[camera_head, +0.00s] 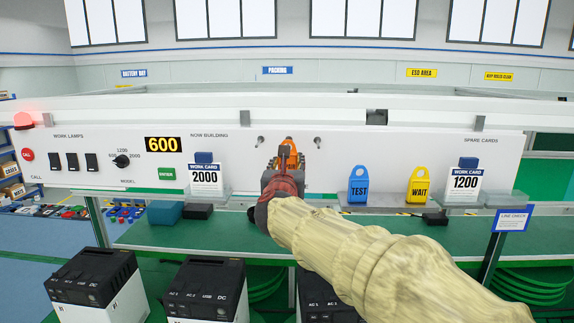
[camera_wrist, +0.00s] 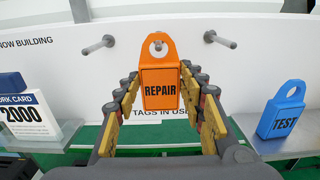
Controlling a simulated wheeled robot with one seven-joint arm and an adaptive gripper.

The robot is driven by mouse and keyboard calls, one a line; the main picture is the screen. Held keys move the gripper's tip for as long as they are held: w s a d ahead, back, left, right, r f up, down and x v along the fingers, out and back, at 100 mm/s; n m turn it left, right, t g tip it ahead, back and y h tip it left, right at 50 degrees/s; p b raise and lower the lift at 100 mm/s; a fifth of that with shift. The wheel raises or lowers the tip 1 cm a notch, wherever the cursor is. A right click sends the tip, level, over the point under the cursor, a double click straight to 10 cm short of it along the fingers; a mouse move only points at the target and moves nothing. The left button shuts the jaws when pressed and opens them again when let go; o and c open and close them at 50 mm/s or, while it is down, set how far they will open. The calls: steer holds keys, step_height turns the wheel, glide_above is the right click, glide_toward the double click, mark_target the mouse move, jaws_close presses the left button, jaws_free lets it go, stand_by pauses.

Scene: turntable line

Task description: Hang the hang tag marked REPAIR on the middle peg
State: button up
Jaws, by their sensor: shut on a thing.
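The orange hang tag marked REPAIR (camera_wrist: 160,90) is upright between the fingers of my gripper (camera_wrist: 162,100), which is shut on its sides. In the head view, part of the orange tag (camera_head: 289,140) shows above my gripper (camera_head: 287,158), which hides the rest. The middle peg (camera_wrist: 158,46) shows end-on within the hole at the top of the tag. I cannot tell how far, if at all, the peg passes through the hole. The left peg (camera_wrist: 97,46) and right peg (camera_wrist: 222,40) are bare.
A blue TEST tag (camera_head: 358,184) and a yellow WAIT tag (camera_head: 419,186) stand on a ledge to the right. A 2000 work card (camera_head: 205,177) stands left of my gripper, and a 1200 card (camera_head: 466,182) far right. The white panel (camera_head: 230,150) is close behind the pegs.

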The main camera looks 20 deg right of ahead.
steer(key=o, duration=1.3)
